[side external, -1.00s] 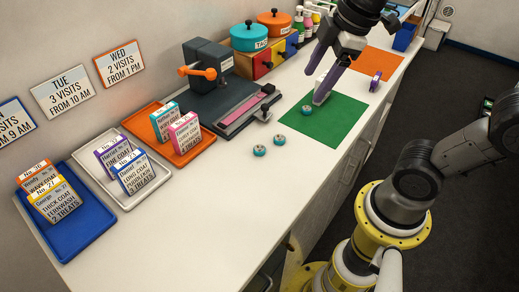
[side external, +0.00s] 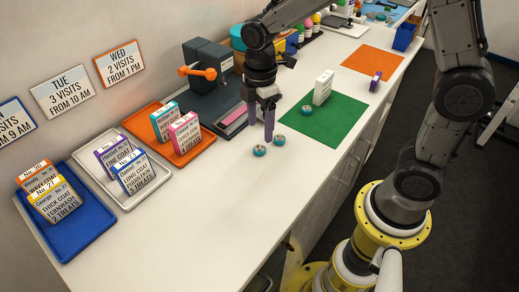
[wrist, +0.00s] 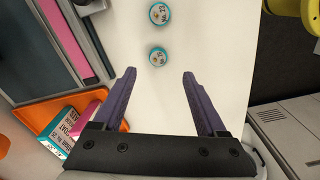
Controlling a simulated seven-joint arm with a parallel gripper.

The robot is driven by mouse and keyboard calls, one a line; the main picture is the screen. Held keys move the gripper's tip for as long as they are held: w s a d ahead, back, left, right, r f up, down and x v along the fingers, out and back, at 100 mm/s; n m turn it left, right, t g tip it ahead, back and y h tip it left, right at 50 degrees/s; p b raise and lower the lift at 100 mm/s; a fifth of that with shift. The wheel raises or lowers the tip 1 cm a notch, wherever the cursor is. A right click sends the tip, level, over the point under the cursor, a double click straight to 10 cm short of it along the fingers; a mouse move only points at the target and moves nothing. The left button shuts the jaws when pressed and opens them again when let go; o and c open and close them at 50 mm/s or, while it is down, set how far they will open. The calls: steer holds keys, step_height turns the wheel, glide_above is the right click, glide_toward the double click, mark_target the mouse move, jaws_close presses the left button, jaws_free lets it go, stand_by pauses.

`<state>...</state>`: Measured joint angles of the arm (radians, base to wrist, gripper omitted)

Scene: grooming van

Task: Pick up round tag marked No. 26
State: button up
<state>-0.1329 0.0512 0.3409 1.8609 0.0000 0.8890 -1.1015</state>
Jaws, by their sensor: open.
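Three small round tags with teal edges show in the side view. One tag (side external: 259,151) and another tag (side external: 279,141) lie on the bare white counter, and a third tag (side external: 306,110) lies on the green mat (side external: 334,120). The wrist view shows a near tag (wrist: 158,56) and a farther tag (wrist: 159,13) lying flat on white counter. Their printed numbers are too small to read surely, so I cannot tell which is No. 26. My gripper (side external: 263,128) is open and empty above the counter, close to the two counter tags; its fingers (wrist: 159,75) point toward the near tag.
A white upright box (side external: 323,87) stands on the green mat. Orange (side external: 157,110), white (side external: 79,155) and blue (side external: 62,240) trays hold upright cards at left. A dark press with an orange handle (side external: 197,73) stands behind. The front counter is clear.

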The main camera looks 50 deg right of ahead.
mark_target(259, 148)
steer(key=shift+w+f, duration=0.15)
steer(key=shift+f, duration=3.4)
jaws_close()
